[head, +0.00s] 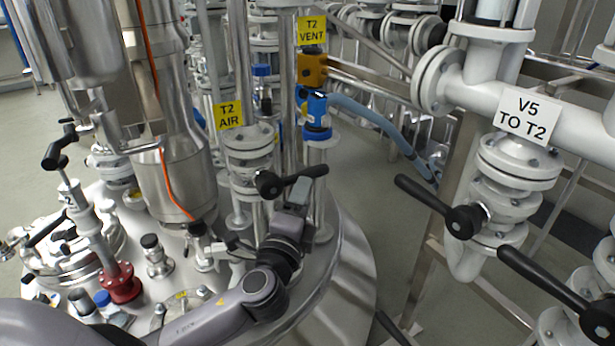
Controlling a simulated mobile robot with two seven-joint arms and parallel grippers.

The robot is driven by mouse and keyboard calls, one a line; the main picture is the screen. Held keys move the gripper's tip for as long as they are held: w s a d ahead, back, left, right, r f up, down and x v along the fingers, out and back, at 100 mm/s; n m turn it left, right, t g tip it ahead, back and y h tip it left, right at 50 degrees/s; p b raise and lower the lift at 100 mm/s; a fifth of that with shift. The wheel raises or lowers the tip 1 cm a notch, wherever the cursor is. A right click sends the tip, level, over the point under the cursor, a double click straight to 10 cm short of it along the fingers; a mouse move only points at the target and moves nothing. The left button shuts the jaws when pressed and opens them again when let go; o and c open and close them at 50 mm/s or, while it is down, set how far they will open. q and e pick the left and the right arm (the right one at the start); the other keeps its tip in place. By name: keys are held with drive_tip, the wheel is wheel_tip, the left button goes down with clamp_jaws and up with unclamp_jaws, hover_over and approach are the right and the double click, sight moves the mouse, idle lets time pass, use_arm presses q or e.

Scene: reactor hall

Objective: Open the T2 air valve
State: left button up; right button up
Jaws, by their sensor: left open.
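The yellow T2 AIR sign (228,115) hangs on the white valve column left of centre. Below it is the flanged T2 air valve (248,160). Its black lever handle (312,171) runs from a round hub at the left out to the right, tilted slightly up. My left gripper (301,186) reaches up from below to the lever, just right of the hub. It is open, with its fingertips at or very near the lever. The gripper partly hides the lever's middle, and I cannot tell whether they touch. My right gripper is not in view.
A T2 VENT sign (311,30) and blue valve body (317,108) stand just behind. At the right, the V5 TO T2 pipe (560,110) carries a black lever (425,193). The steel tank top (340,270) below is crowded at the left with fittings, including a red flange (122,283).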

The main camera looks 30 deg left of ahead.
sight(310, 175)
use_arm(q)
drive_tip(key=shift+x, duration=3.5)
drive_tip(key=shift+r, duration=0.2)
clamp_jaws()
